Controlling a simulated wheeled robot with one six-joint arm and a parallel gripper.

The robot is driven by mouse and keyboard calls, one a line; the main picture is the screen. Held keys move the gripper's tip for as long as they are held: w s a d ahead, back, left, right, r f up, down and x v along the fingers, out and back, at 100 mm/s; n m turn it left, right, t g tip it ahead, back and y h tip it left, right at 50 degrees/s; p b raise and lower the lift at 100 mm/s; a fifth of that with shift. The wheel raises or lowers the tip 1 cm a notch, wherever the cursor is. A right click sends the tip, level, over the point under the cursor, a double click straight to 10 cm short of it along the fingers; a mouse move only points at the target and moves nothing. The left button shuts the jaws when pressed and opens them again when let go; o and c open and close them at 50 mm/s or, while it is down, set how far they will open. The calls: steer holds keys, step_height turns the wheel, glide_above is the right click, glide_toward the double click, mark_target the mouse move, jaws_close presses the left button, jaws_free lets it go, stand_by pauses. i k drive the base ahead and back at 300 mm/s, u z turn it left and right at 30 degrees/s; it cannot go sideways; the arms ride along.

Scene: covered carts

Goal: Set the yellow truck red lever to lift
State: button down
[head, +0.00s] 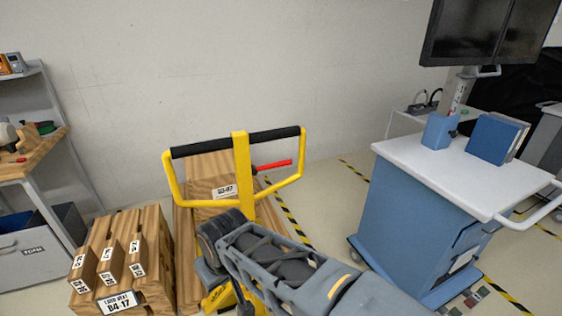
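The yellow truck's handle (241,175) stands upright near the middle, a yellow loop with a black grip bar across its top. The red lever (273,165) sticks out to the right of the central post, just below the black bar, nearly level with its tip slightly raised. Nothing touches it. My grey arm reaches in from the lower right and ends in dark parts in front of the lower post. My gripper's fingers do not show. My arm hides much of the truck's lower part.
A wooden block stack (122,260) stands at the left, and a tall wooden load (205,170) is behind the handle. A blue cart with a white top (440,165) stands at the right.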

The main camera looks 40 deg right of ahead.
mark_target(275, 165)
steer(key=z, duration=1.05)
steer(key=k, duration=0.5)
steer(key=u, duration=0.45)
steer(key=i, duration=0.5)
steer(key=z, duration=0.3)
